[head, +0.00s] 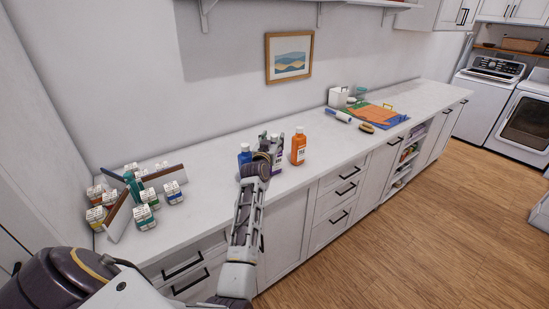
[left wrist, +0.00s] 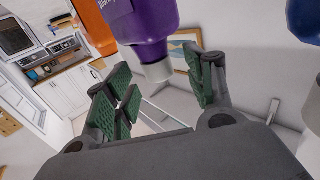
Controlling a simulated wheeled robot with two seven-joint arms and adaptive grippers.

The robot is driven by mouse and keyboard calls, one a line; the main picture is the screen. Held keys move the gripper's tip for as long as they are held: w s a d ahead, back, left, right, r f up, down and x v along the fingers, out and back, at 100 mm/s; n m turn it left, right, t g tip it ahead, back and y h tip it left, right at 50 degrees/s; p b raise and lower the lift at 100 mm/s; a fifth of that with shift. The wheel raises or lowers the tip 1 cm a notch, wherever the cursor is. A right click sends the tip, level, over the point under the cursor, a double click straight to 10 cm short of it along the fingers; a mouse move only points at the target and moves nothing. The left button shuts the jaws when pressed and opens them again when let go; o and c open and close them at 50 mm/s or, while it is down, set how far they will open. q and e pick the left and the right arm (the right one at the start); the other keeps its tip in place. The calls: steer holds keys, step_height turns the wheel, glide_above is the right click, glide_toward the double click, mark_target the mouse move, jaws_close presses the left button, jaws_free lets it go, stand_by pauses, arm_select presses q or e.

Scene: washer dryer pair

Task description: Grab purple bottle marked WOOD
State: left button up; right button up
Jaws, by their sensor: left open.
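A purple bottle (head: 280,160) with a white cap stands on the counter, mostly hidden behind my left gripper in the head view. In the left wrist view the purple bottle (left wrist: 150,25) appears cap-down in the picture, its cap in the gap between the finger pads. Its white lettering is cut off, so I cannot read it. My left gripper (left wrist: 158,68) is open around or just short of the bottle; contact cannot be told. The left gripper (head: 266,154) also shows at the bottles in the head view. My right gripper is not in view.
A blue bottle (head: 244,159) stands close on the left and an orange bottle (head: 298,148) on the right. Several small jars (head: 146,197) and a wooden-sided holder (head: 163,178) are at the left. A cutting board (head: 375,117) lies farther right. Counter between is clear.

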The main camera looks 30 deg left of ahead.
arm_select(q)
steer(key=shift+x, duration=1.4)
jaws_close()
steer(key=shift+r, duration=0.1)
